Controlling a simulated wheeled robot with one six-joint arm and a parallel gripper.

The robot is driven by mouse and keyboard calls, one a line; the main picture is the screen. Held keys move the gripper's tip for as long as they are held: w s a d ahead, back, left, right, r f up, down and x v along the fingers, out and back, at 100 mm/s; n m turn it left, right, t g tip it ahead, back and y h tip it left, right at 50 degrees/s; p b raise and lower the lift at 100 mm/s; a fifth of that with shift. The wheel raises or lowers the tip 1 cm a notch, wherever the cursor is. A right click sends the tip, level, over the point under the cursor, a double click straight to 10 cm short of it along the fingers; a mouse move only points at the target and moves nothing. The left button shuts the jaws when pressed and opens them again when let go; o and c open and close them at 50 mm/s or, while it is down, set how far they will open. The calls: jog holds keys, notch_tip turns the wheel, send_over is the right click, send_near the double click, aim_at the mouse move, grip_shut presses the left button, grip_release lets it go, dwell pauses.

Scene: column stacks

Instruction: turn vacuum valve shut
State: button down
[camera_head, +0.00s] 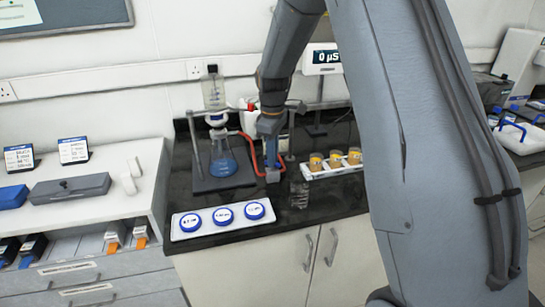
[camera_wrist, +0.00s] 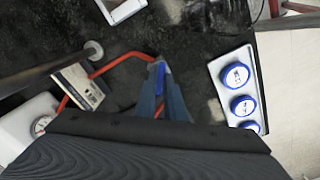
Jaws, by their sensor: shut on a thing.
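The vacuum valve shows in the wrist view as a small blue lever (camera_wrist: 160,78) at the end of a red hose (camera_wrist: 122,58). My gripper (camera_wrist: 161,88) is shut on this lever, one finger on each side. In the head view my gripper (camera_head: 271,150) points down over the black bench, just right of the flask with blue liquid (camera_head: 222,165). The red hose (camera_head: 252,152) runs there beside the fingers. My fingers hide most of the valve, so I cannot tell how far the lever is turned.
A white tray (camera_head: 182,235) with three blue-lidded jars stands at the bench front. A white rack (camera_head: 318,176) with orange-filled cups stands to the right. A glass vessel (camera_head: 213,92) sits above the flask. A meter display (camera_head: 322,58) is behind my arm.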

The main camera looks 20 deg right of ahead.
jog(key=shift+m, duration=0.3)
jog(key=m, duration=0.4)
jog(key=shift+m, duration=0.3)
jog(key=m, duration=0.5)
jog(key=shift+r, duration=0.1)
jog(key=shift+w+m, duration=0.1)
jog(key=shift+m, duration=0.2)
jog(key=c, duration=1.8)
grip_release()
jog(key=shift+c, duration=0.2)
